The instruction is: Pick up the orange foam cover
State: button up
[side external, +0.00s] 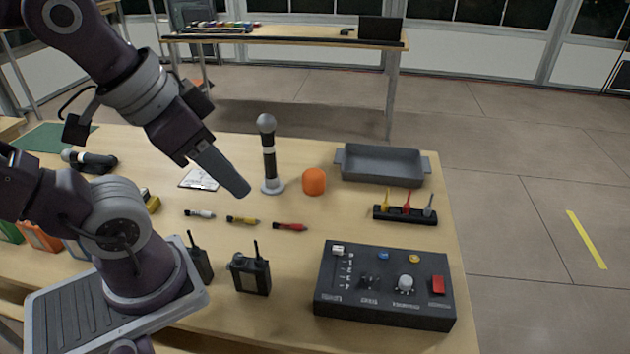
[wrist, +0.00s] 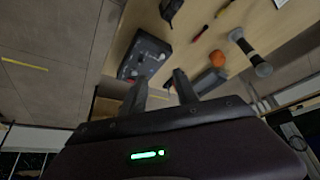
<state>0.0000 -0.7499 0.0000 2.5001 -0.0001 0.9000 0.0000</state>
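The orange foam cover (side external: 314,181) is a rounded orange piece standing on the wooden table, right of the upright microphone (side external: 268,155). It also shows in the wrist view (wrist: 217,58), beyond and right of the fingers. My gripper (side external: 243,190) hangs above the table, left of the microphone and the cover in the side view, tilted down to the right. In the wrist view my gripper (wrist: 160,84) has its two fingers apart with nothing held between them. The cover is apart from the fingers.
A grey tray (side external: 383,180) stands behind and right of the cover. A black rack with small coloured pieces (side external: 405,217) and a control box (side external: 384,286) are to the right. Bare table surrounds the cover's front.

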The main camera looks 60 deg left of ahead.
aim_at(319, 181)
jog(key=o, duration=1)
